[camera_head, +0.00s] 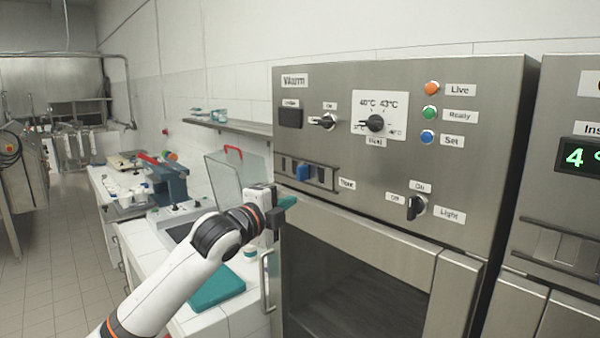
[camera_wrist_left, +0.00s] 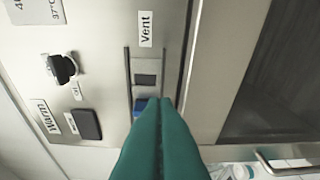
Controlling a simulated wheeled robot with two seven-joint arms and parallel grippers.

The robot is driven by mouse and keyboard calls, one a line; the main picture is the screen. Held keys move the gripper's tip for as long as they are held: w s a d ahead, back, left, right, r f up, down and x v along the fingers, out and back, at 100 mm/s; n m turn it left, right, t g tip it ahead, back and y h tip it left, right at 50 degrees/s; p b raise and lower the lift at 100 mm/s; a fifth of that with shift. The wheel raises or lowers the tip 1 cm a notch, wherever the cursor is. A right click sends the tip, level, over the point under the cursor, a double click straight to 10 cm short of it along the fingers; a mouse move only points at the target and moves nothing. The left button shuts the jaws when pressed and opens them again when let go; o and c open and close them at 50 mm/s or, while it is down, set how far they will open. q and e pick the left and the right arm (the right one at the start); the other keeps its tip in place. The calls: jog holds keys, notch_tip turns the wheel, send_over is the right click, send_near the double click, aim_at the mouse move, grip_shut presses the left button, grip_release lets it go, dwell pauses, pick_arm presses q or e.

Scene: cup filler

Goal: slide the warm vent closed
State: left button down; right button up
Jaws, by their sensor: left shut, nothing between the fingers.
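The warm vent is a slider with a blue knob (camera_head: 303,172) in a dark-railed track (camera_head: 329,179) on the steel Warm cabinet, left of the "Vent" label (camera_head: 347,183). A dark opening shows on the label side of the knob. My left gripper (camera_head: 289,202) is shut and empty, its teal fingers just below and left of the knob in the head view. In the left wrist view the fingertips (camera_wrist_left: 160,103) lie beside the blue knob (camera_wrist_left: 140,105) and partly overlap it. I cannot tell whether they touch. My right gripper is out of view.
The oven door (camera_head: 365,235) with its dark window is below the vent. The light knob (camera_head: 416,207) and temperature dial (camera_head: 375,123) share the panel.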

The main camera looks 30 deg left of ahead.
pick_arm(q)
jog(key=shift+s+d+r+m, duration=0.15)
jog(key=shift+s+r, duration=0.05)
jog(key=shift+r, duration=0.3)
jog(key=shift+s+d+r+m, duration=0.1)
jog(key=shift+s+r+m, duration=0.1)
jog(key=shift+r, duration=0.3)
jog(key=shift+w, duration=0.1)
jog(key=p, duration=0.5)
send_near(303, 173)
jog(key=w+d, duration=0.5)
jog(key=shift+w+d+f, duration=0.1)
jog(key=shift+w+d, duration=0.2)
jog(key=shift+d, duration=0.1)
jog(key=a, duration=0.1)
jog(key=a+p, duration=0.1)
jog(key=a, duration=0.1)
jog(key=shift+w+a, duration=0.2)
jog(key=shift+w, duration=0.2)
jog(key=shift+a+f+p, duration=0.15)
jog(key=shift+a+p, duration=0.2)
jog(key=shift+w, duration=0.1)
jog(key=shift+d, duration=0.15)
